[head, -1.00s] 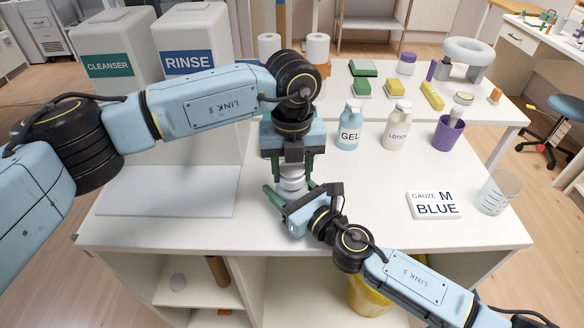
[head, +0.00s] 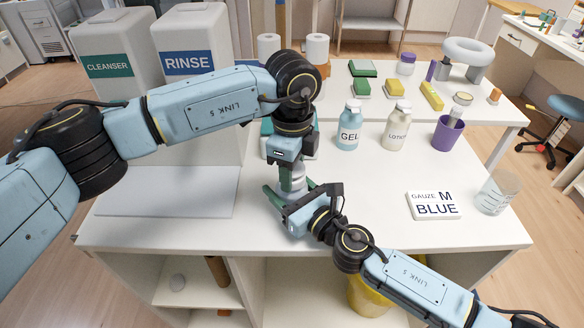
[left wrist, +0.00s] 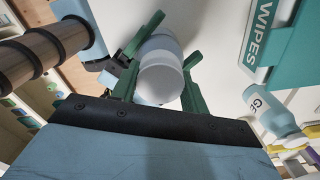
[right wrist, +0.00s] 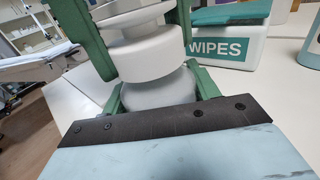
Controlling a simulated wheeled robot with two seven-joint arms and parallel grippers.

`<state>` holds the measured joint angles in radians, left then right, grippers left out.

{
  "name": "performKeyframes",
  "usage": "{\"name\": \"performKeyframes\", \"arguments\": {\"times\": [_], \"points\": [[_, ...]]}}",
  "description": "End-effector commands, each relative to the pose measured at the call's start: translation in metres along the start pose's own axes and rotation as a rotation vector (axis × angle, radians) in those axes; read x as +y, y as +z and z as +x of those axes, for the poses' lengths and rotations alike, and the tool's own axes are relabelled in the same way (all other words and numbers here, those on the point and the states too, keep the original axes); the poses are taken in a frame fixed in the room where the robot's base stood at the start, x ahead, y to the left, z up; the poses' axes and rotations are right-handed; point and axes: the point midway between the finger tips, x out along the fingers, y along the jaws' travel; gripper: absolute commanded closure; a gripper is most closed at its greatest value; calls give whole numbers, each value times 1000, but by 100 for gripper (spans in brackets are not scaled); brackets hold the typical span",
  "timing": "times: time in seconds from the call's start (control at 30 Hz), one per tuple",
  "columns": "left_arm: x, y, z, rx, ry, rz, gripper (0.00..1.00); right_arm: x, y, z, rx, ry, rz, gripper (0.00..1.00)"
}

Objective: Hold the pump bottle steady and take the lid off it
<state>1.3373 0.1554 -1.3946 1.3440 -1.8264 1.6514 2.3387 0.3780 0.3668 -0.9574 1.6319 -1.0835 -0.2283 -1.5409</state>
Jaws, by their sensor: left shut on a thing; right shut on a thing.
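The pump bottle (right wrist: 160,90), pale grey-blue, stands upright near the front of the white table. My right gripper (head: 290,196) is shut on its body from the front, low down. Its white lid (right wrist: 150,58) sits on top, and it also shows in the left wrist view (left wrist: 160,82). My left gripper (head: 293,178) points down from above and is shut on the lid, one finger on each side. In the right wrist view the lid meets the bottle's shoulder with no clear gap. Most of the bottle is hidden by the grippers in the head view.
A wipes box (right wrist: 232,40) stands just behind the bottle. A gel bottle (head: 348,128), a lotion bottle (head: 396,130) and a purple cup (head: 447,134) stand to the right. A gauze box (head: 434,205) and clear beaker (head: 495,195) are at the right front.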

Motion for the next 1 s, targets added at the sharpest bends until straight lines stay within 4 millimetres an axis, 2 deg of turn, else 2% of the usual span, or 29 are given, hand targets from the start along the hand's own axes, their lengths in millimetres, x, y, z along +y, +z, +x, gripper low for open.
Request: {"name": "performKeyframes", "arguments": {"times": [0.37,1.0], "points": [[0,0,-2,0,-1,1,83,0,0,0,1,0,-1,100],[0,0,-22,0,0,1,83,0,0,0,1,0,0,100]]}}
